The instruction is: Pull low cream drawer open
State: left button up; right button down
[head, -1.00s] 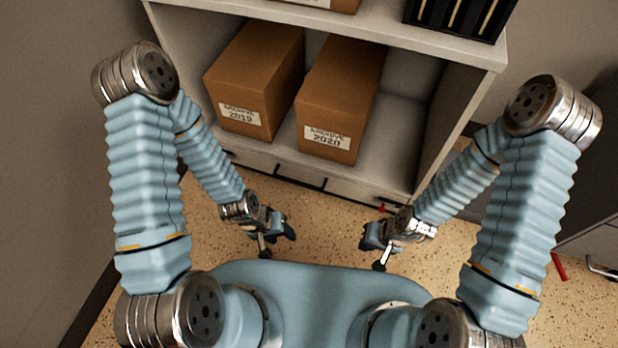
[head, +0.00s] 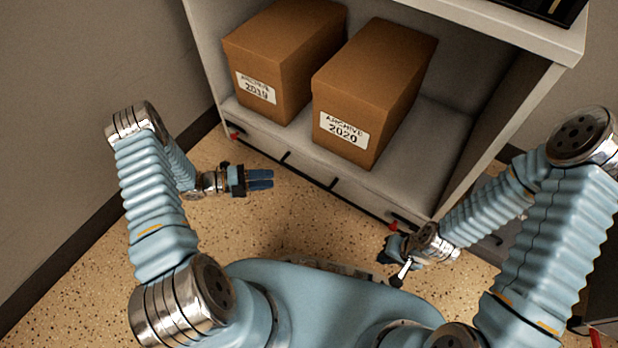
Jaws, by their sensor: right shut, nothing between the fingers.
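The low cream drawer (head: 262,139) is the bottom front of the cabinet, below the shelf with the boxes. Its face is seen steeply from above and looks flush with the cabinet. A dark bar handle with two short posts (head: 334,183) runs along its front. My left gripper (head: 262,180) is left of the handle and in front of the drawer's left part, apart from both, with its fingers pointing right. The gap between its fingers is unclear. My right gripper (head: 386,256) is shut and empty, in front of the drawer's right end and apart from it.
Two brown archive boxes, 2019 (head: 268,75) and 2020 (head: 370,90), stand on the shelf above the drawer. A wall (head: 80,90) is close on the left. Small red parts (head: 394,226) show at the cabinet's lower corners. Speckled floor (head: 290,220) in front is clear.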

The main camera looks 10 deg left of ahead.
aim_at(306, 175)
pick_arm(q)
jog(key=b+x, duration=0.1)
jog(key=x, duration=1.2)
jog(key=shift+s+d, duration=0.1)
jog(key=shift+s, duration=0.05)
grip_shut()
